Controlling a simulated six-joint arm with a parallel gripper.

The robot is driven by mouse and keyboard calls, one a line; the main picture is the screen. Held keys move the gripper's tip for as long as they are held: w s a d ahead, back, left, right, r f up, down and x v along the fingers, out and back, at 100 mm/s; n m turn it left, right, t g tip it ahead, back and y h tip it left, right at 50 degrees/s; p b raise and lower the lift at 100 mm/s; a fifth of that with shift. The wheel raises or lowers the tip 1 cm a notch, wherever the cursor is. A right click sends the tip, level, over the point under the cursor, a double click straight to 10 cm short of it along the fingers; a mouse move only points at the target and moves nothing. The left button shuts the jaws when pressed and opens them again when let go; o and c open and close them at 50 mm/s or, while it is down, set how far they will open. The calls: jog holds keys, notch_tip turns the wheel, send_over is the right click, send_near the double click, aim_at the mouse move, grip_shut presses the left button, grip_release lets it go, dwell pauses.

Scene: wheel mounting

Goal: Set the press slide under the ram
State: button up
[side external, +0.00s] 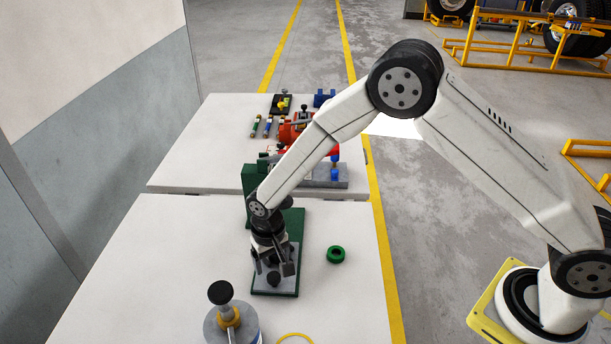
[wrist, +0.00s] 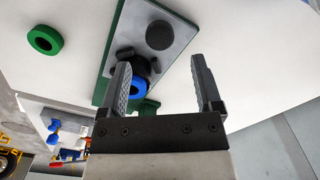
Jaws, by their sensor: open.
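The press has a green base (side external: 275,291) and a green upright (side external: 251,181), partly hidden behind my arm. The press slide looks like the grey plate (wrist: 178,26) on the green base, with a round black knob (wrist: 159,35) on it. The knob also shows in the side view (side external: 273,278). In the wrist view a blue ring (wrist: 138,89) and dark parts lie farther along the press, partly hidden by one finger. My gripper (wrist: 161,63) is open over the press, its fingertips near the knob with nothing between them. I cannot make out the ram clearly.
A green ring (side external: 336,254) lies on the white table right of the press. A grey round stand with a black knob (side external: 220,293) and a yellow ring (side external: 295,339) are at the front. Red, blue and other tools crowd the far table (side external: 180,170).

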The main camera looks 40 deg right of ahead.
aim_at(273, 276)
jog(key=shift+f, duration=2.5)
grip_shut()
